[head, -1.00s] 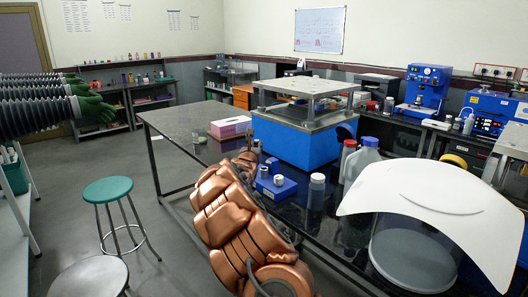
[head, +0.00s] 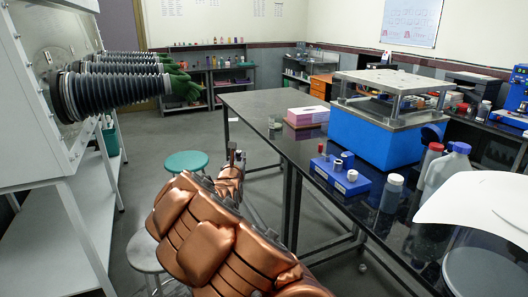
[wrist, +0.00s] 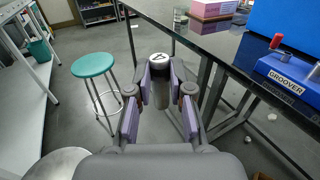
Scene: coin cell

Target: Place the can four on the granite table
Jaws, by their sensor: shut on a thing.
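Can four (wrist: 160,62) is a small can with a white top marked 4, seen in the wrist view. My gripper (wrist: 160,80) is shut on it, with a purple-padded finger on each side. In the head view my gripper (head: 234,164) is small and partly hidden behind my copper-coloured arm. The granite table (head: 252,103) is the long dark glossy table. In the wrist view its near edge (wrist: 198,45) lies to the right of the can. The can is over the floor, left of the table's edge and apart from it.
A pink box (head: 307,117), a glass beaker (head: 274,123), the blue groover (head: 340,174) and a large blue machine (head: 375,135) stand on the table. The table's far left part is clear. A green stool (head: 186,162) and a glovebox (head: 40,90) are left.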

